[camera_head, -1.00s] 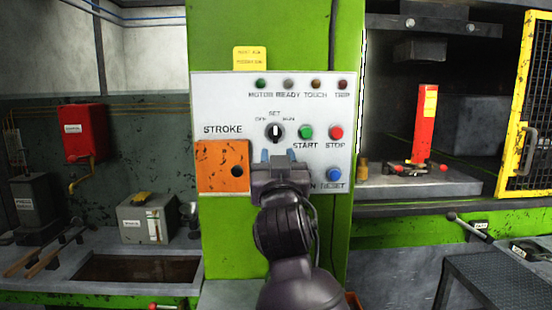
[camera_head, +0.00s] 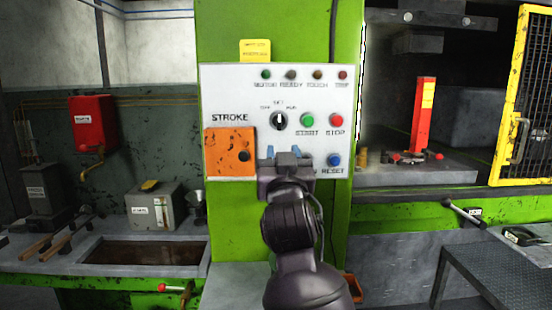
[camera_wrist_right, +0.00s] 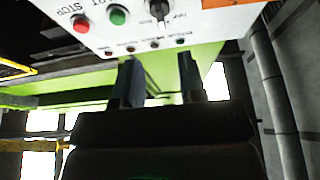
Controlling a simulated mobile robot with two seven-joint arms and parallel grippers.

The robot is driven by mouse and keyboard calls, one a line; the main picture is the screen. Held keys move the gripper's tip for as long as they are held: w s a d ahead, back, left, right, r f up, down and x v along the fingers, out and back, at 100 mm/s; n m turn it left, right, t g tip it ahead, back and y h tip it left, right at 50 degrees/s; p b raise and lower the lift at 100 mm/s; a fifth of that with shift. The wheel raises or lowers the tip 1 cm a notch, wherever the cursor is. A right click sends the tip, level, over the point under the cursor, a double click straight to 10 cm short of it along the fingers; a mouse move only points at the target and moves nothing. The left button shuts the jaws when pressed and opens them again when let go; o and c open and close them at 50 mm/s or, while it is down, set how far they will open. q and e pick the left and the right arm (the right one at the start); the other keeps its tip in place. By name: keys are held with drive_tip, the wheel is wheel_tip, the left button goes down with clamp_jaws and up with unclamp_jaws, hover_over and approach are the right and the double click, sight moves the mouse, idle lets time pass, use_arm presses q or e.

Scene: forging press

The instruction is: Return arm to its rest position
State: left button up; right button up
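My right arm rises from the bottom middle of the head view. Its gripper (camera_head: 284,153) is in front of the lower part of the white control panel (camera_head: 225,85). The two blue-grey fingers stand apart with nothing between them. In the right wrist view, the open gripper (camera_wrist_right: 158,82) also shows empty, with the panel beyond it. Above the gripper are the black selector knob (camera_head: 279,120), the green START button (camera_head: 308,120) and the red STOP button (camera_head: 337,120). The gripper hides part of the panel's lower edge. My left gripper is not in view.
An orange plate (camera_head: 222,150) is on the panel's left. The blue RESET button (camera_head: 334,160) is right of the gripper. A red block (camera_head: 422,115) stands in the press bay at right, beside a yellow mesh guard (camera_head: 530,105). A grey box (camera_head: 153,208) sits on the left bench.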

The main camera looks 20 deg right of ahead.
drive_tip(key=s+d+f+n+g+y, duration=0.1)
drive_tip(key=s+f+n+g+y, duration=0.2)
drive_tip(key=f, duration=1.2)
drive_tip(key=s+d+f+n+y, duration=0.15)
drive_tip(key=f+y, duration=0.25)
drive_tip(key=f, duration=1.1)
drive_tip(key=s+d+f+g, duration=0.3)
drive_tip(key=s+f, duration=0.9)
drive_tip(key=s+d+f+g+h, duration=0.1)
drive_tip(key=s+d+f+g, duration=0.2)
drive_tip(key=s+f, duration=0.9)
drive_tip(key=shift+s+f+g, duration=0.35)
drive_tip(key=shift+s+g, duration=0.15)
drive_tip(key=shift+g, duration=0.1)
drive_tip(key=shift+d+m, duration=0.1)
drive_tip(key=shift+m, duration=0.15)
